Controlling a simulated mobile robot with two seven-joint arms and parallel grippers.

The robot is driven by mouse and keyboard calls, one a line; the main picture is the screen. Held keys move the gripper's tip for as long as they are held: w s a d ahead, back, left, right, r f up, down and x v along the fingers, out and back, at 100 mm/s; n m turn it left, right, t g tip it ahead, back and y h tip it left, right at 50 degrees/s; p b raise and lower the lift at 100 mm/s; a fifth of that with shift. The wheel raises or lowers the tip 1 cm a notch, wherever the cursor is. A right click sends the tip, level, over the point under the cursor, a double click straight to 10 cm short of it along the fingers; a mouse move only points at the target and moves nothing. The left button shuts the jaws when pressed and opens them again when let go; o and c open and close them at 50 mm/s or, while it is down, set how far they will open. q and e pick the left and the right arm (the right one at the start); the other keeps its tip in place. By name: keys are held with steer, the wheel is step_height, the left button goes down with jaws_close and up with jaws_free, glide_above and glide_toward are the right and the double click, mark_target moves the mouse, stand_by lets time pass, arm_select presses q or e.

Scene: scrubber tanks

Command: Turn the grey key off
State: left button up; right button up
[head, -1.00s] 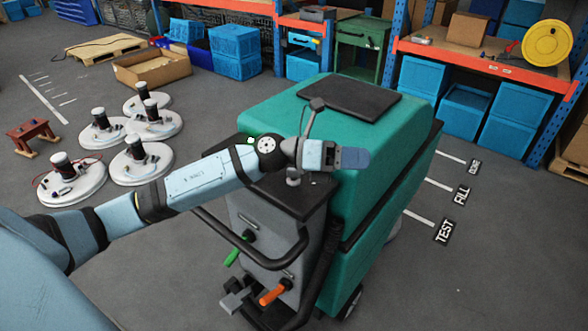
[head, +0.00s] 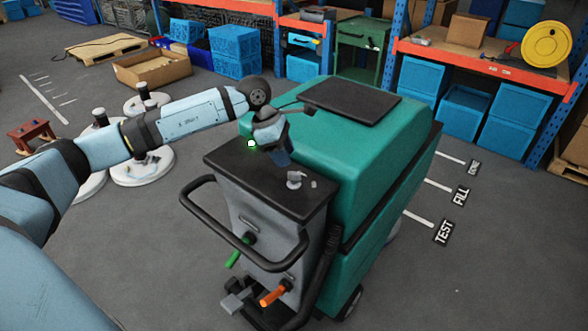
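The grey key (head: 295,179) stands on the dark top panel (head: 232,163) of the green scrubber machine, near the panel's right side. A small pale piece lies or stands just right of it. My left gripper (head: 282,159) is above the panel, behind and slightly left of the key, pointing down. It looks apart from the key. Its fingers are small and dark here, and I cannot tell whether they are open or shut. My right gripper is out of view.
A green light (head: 251,143) shows beside my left wrist. The scrubber (head: 385,150) has a black handlebar (head: 230,238), a green lever (head: 240,250) and an orange lever (head: 273,294). White round pads (head: 140,168) lie on the floor at left. Shelves (head: 480,62) stand behind.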

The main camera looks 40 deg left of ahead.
mark_target(294, 172)
arm_select(q)
steer(key=p+x, duration=0.1)
steer(key=x, duration=0.5)
steer(key=shift+d+f, duration=0.15)
steer(key=shift+f, duration=0.15)
jaws_close()
